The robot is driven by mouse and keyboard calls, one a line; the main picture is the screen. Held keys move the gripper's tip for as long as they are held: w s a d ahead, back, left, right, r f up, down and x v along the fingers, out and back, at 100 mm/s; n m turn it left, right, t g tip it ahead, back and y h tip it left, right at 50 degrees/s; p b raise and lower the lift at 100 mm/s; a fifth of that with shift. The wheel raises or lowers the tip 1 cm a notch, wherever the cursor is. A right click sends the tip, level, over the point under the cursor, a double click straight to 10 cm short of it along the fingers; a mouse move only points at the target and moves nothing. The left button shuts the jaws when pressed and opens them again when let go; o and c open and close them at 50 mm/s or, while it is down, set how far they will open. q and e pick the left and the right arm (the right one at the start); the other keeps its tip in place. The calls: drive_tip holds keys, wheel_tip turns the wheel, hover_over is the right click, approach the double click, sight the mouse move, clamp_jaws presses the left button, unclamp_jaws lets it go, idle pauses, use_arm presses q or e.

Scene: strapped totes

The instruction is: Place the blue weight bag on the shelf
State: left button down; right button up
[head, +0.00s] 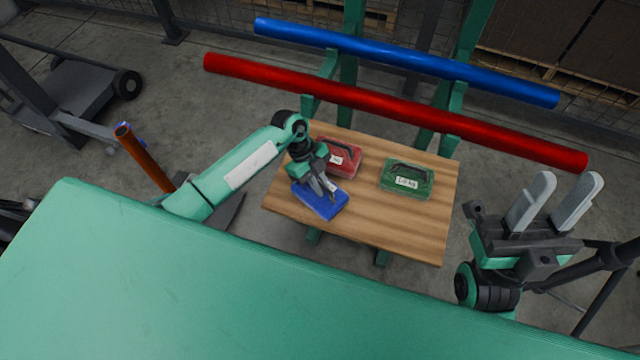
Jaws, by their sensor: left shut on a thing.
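The blue weight bag (316,203) is at the front left part of the wooden shelf (400,235). My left gripper (328,188) is over it and shut on it; the fingers hide part of its top. I cannot tell whether the bag rests on the wood or is held just above it. My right gripper (553,205) is at the right, away from the shelf, with its two fingers pointing up, apart and empty.
A red weight bag (345,158) lies behind the blue one, partly hidden by my gripper. A green weight bag (407,180) lies to the right. Red (400,108) and blue (400,60) bars cross behind the shelf. The shelf's front right is bare.

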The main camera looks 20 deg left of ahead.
use_arm(q)
drive_tip(key=c, duration=1.5)
unclamp_jaws()
drive_tip(key=shift+o, duration=0.2)
drive_tip(key=shift+r, duration=0.1)
